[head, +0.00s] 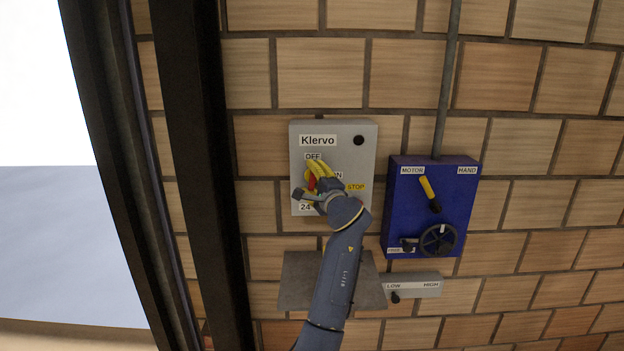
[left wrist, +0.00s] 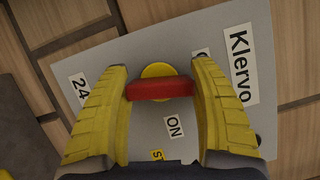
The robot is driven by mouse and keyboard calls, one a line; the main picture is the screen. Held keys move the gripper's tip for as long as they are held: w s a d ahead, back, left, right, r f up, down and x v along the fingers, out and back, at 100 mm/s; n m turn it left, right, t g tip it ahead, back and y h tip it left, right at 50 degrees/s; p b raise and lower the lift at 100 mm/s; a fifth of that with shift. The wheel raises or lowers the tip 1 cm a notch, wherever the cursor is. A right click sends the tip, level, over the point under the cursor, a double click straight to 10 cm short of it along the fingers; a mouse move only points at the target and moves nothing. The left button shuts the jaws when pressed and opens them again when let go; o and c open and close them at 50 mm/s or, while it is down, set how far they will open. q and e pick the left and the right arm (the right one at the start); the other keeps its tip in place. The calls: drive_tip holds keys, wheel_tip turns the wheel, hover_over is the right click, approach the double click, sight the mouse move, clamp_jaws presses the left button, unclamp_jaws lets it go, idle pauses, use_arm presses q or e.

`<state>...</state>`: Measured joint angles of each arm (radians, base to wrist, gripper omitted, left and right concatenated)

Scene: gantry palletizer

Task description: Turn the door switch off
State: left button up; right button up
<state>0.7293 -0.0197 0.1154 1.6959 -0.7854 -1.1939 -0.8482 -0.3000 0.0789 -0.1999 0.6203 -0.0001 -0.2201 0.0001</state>
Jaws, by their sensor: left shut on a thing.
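The door switch has a red handle on a round yellow disc (left wrist: 158,70), set in the grey Klervo panel (head: 335,123). My left gripper (left wrist: 160,92) has its yellow fingers closed on the two ends of the red handle (left wrist: 160,90). In the head view my left gripper (head: 318,176) covers most of the switch. The OFF label (head: 313,156) is above the switch and the ON label (left wrist: 174,126) to its right on the panel. The handle runs roughly up and down the panel, one end towards OFF. I cannot tell which end is the pointer. My right gripper is out of view.
A blue box (head: 462,190) with a yellow lever (head: 429,187) and a black handwheel (head: 438,240) is mounted right of the panel. A grey LOW/HIGH box (head: 420,285) sits below it. A dark post (head: 195,120) stands at the left.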

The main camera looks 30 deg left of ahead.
sight(313, 180)
use_arm(q)
drive_tip(key=shift+n+g, duration=0.4)
drive_tip(key=shift+n, duration=0.7)
drive_tip(key=shift+a+f+h, duration=0.1)
drive_tip(key=shift+h, duration=0.2)
drive_tip(key=o, duration=1.2)
drive_tip(key=shift+v, duration=3.8)
